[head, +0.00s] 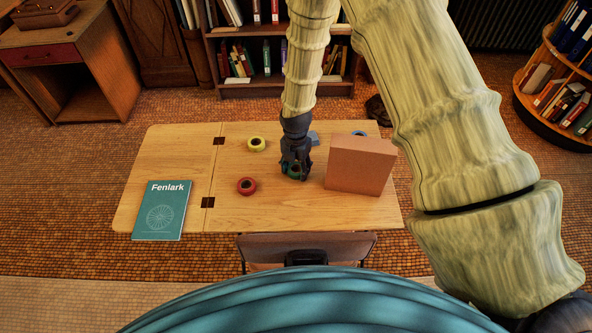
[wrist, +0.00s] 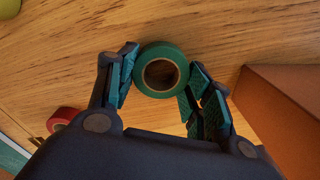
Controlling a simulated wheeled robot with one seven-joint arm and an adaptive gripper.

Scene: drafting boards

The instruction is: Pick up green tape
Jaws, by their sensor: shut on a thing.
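The green tape (wrist: 178,54) is a small roll with a round central hole, in the wrist view between the two fingers of my gripper (wrist: 160,82). The pads touch it on both sides, and the gripper is shut on it. In the head view my gripper (head: 295,170) points down over the middle of the table, and only a little of the green tape (head: 294,175) shows between the fingers. I cannot tell whether the roll is lifted off the wood.
On the wooden table (head: 270,212) are a red tape (head: 247,186), a yellow tape (head: 257,144), and a teal Fenlark book (head: 160,210). A brown box (head: 359,165) stands close right of my gripper, partly hiding a blue roll (head: 359,133). A chair (head: 306,247) is at the front edge.

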